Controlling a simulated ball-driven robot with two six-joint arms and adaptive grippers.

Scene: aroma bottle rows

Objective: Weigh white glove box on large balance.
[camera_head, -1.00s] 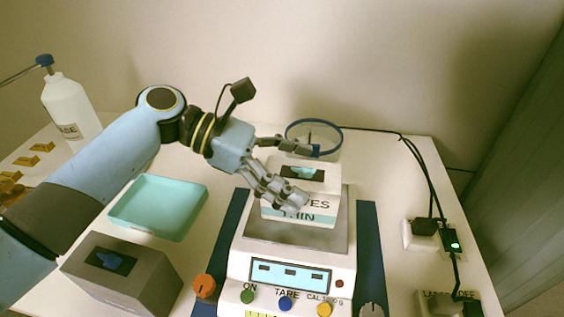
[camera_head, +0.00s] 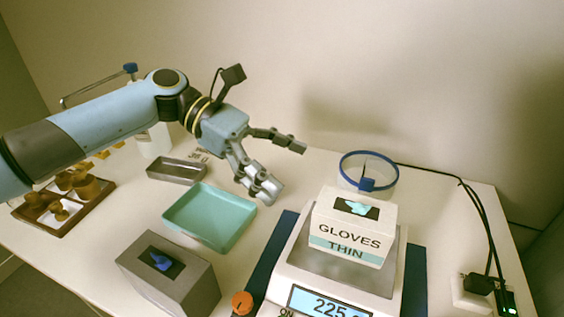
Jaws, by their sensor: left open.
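The white glove box (camera_head: 349,235), marked GLOVES THIN with a teal band, stands upright on the pan of the large balance (camera_head: 333,268). The balance display (camera_head: 326,303) is lit and reads about 225; its right end is cut off by the frame edge. My left gripper (camera_head: 285,170) is open and empty, above the table to the left of the box and apart from it. My right gripper is not in view.
A teal tray (camera_head: 243,228) and a grey glove box (camera_head: 197,289) lie left of the balance. A small grey tray (camera_head: 153,174), a white bottle (camera_head: 150,140) and a brown rack (camera_head: 92,206) stand farther left. A blue-rimmed round container (camera_head: 345,175) stands behind the box.

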